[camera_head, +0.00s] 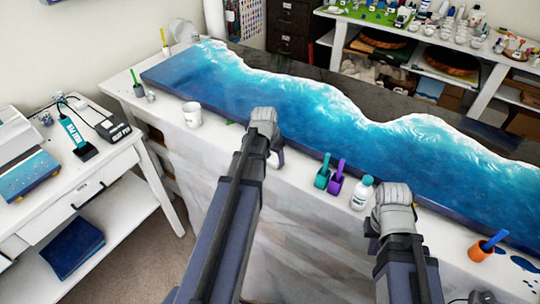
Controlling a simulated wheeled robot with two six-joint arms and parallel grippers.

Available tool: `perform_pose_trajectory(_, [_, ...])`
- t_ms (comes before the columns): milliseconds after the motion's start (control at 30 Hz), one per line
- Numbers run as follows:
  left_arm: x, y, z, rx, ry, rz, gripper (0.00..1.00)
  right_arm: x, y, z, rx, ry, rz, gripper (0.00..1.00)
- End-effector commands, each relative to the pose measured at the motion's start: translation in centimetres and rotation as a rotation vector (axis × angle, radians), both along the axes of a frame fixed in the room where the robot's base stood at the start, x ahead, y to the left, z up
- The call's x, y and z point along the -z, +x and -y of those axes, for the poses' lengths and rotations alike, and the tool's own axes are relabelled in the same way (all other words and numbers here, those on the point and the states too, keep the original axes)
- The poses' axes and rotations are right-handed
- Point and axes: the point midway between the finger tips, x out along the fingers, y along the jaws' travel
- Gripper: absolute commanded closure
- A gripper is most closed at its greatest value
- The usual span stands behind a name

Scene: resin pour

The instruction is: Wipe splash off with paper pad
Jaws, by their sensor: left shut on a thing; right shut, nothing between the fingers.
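My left gripper (264,127) is over the near edge of the long blue-and-white resin slab (310,105), right of the white cup. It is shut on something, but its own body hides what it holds. I cannot make out a paper pad. My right gripper (392,210) is shut and empty, over the table's near strip, just right of a white bottle (362,193). Dark blue splash spots (524,263) lie on the white table top at the far right, near an orange cup (480,251). Both grippers are apart from these spots.
A white cup (192,114) stands left of my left gripper. Teal (322,178) and purple (336,184) cups with sticks stand between the grippers. A white side table (110,160) is at the left; a shelf unit (440,45) with bottles and cups is behind.

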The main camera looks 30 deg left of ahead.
Motion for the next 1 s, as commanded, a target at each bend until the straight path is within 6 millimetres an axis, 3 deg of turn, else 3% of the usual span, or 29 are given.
perform_pose_trajectory(333, [0.1,-0.3,1.2,0.004,-0.009,-0.006,0.96,0.1,0.0,0.0,0.0,0.0,0.0,1.0])
perform_pose_trajectory(633, [0.0,-0.4,3.4,0.004,-0.008,-0.006,0.96,-0.1,0.0,0.0,0.0,0.0,0.0,1.0])
perform_pose_trajectory(1000, [-0.2,-0.3,3.5,0.001,-0.005,-0.003,0.96,-0.2,0.0,0.0,0.0,0.0,0.0,1.0])
